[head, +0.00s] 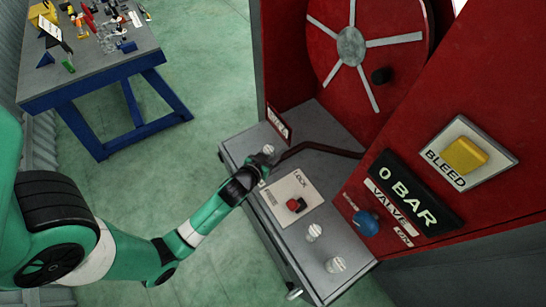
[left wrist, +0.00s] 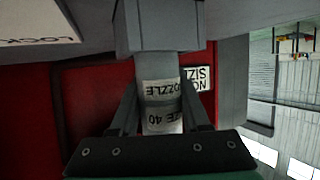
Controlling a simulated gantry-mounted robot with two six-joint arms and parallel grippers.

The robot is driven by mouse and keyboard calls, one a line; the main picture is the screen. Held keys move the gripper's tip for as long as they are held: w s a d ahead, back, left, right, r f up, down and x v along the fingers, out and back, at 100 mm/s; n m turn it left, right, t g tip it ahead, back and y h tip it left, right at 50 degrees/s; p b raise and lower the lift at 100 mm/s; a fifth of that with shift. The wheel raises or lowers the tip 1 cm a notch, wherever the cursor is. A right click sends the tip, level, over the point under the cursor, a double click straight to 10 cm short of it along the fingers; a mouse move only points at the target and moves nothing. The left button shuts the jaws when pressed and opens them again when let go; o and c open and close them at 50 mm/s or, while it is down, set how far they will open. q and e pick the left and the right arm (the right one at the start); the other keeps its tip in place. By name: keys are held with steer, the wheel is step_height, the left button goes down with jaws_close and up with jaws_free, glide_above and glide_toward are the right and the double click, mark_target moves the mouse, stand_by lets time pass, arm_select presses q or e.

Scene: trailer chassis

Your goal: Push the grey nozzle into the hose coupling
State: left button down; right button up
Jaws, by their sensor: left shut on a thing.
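My left gripper (head: 259,168) is over the grey bench top, at the end of a dark red hose (head: 318,149). In the left wrist view, the gripper (left wrist: 161,106) is shut on a pale grey nozzle (left wrist: 160,92) with printed labels. The nozzle's far end meets a grey block (left wrist: 158,26), which looks like the hose coupling. The join is partly hidden, so I cannot tell how deep the nozzle sits. In the head view the gripper covers most of the nozzle. My right gripper is not in view.
A red cabinet (head: 440,80) with a hose reel, blue valve knob (head: 366,222) and yellow BLEED button (head: 464,155) stands right. A cluttered workbench (head: 100,70) stands back left.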

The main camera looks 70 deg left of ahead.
arm_select(q)
step_height(320, 180, down, 2)
steer(key=shift+s+f+b, duration=0.1)
steer(key=shift+b, duration=0.2)
steer(key=shift+d+r, duration=0.1)
steer(key=shift+r, duration=0.15)
steer(key=shift+f, duration=0.2)
steer(key=shift+c, duration=1.9)
jaws_free()
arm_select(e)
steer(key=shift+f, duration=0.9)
